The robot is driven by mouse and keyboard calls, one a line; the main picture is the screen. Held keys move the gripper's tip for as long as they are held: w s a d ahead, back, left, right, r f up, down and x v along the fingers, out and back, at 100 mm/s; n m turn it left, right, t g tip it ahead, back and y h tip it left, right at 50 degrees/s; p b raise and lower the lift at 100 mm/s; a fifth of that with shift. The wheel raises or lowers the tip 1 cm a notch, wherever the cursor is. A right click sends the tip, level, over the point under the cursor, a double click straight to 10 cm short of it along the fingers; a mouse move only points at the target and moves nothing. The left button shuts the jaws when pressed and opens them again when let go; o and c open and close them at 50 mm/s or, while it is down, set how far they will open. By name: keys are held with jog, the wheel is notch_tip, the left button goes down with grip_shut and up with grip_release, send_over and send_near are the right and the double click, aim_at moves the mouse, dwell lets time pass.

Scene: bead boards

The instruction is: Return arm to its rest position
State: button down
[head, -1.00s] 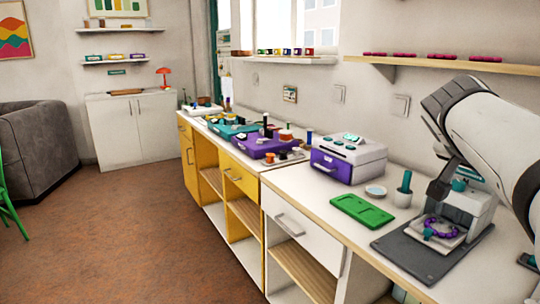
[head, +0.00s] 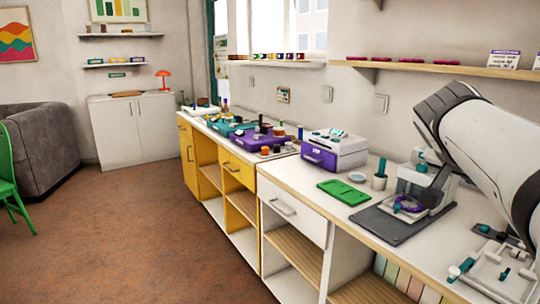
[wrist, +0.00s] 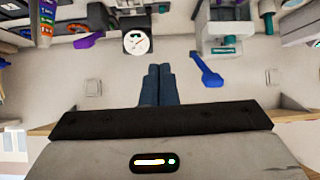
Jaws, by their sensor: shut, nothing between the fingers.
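My gripper (wrist: 159,72) is shut and empty in the wrist view, its two dark fingers together in front of the pale wall. In the head view my arm reaches in from the right, and the dark gripper end (head: 432,192) appears over or in front of a small white machine (head: 412,180). A purple bead ring (head: 410,204) lies at the foot of this machine on a dark grey mat (head: 388,226). I cannot tell from the head view how far the gripper is from the machine.
A green tray (head: 343,193), a white cup with a teal handle (head: 379,182) and a purple-and-white box (head: 335,151) stand left of the mat. A white clamp-like device (head: 493,268) is at the right. A shelf (head: 440,69) runs above.

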jog(key=s+a+f+n+g+y+p, duration=0.1)
jog(key=s+a+f+n+y+p, duration=0.1)
jog(key=a+p, duration=0.4)
jog(key=s+a+f+n+g+y+p, duration=0.1)
jog(key=s+a+f+n+y+p, duration=0.1)
jog(key=s+a+n+y+p, duration=0.2)
jog(key=s+a+f+n+g+y+p, duration=0.1)
jog(key=a+n+p, duration=0.4)
jog(key=a+p, duration=0.5)
jog(key=s+f+y, duration=0.1)
jog(key=s+y, duration=0.1)
jog(key=shift+s+a, duration=0.35)
jog(key=shift+a, duration=0.05)
